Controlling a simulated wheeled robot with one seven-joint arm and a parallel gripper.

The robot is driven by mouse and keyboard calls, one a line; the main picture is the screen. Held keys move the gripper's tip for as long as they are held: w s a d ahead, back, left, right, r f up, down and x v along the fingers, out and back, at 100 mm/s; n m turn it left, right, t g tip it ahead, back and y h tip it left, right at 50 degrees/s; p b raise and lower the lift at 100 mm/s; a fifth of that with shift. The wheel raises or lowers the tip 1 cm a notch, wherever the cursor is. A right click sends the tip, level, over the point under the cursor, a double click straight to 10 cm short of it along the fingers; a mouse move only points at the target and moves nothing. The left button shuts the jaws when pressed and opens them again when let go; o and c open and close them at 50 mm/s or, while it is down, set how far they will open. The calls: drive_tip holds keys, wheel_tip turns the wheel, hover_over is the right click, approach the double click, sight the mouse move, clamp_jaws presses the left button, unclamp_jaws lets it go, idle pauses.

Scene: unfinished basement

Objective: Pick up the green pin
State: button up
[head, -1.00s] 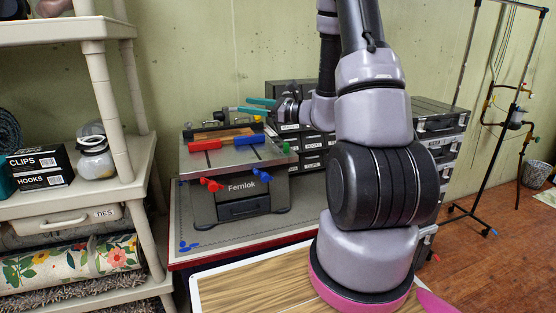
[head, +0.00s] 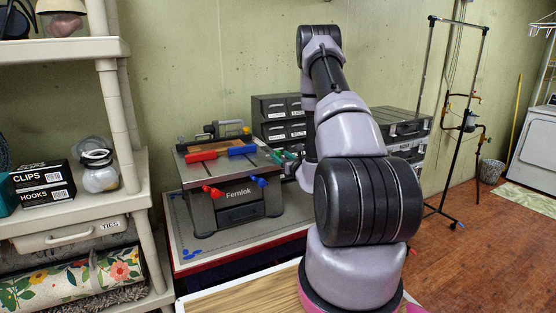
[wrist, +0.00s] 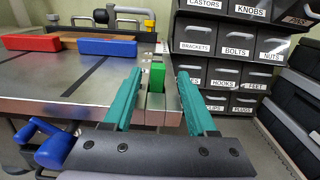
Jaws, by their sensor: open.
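The green pin (wrist: 157,77) stands upright at the right edge of the Fernlok machine's metal table (wrist: 105,80), in the wrist view. My gripper (wrist: 159,74) has its two teal fingers apart, one on each side of the pin in that view, with a gap on both sides. The pin looks a little beyond or level with the fingertips; I cannot tell the exact depth. In the head view my gripper (head: 285,156) is low at the right side of the machine (head: 238,193), and I cannot make out the pin there.
A red block (head: 201,156) and a blue block (head: 242,150) lie on the machine's table. Red and blue knobs (head: 259,181) stick out at its front. Labelled drawers (wrist: 238,52) stand close to the right. A shelf (head: 75,205) stands at left.

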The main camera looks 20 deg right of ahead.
drive_tip(key=w, duration=0.5)
drive_tip(key=shift+w+a, duration=0.25)
drive_tip(key=shift+w, duration=0.05)
clamp_jaws()
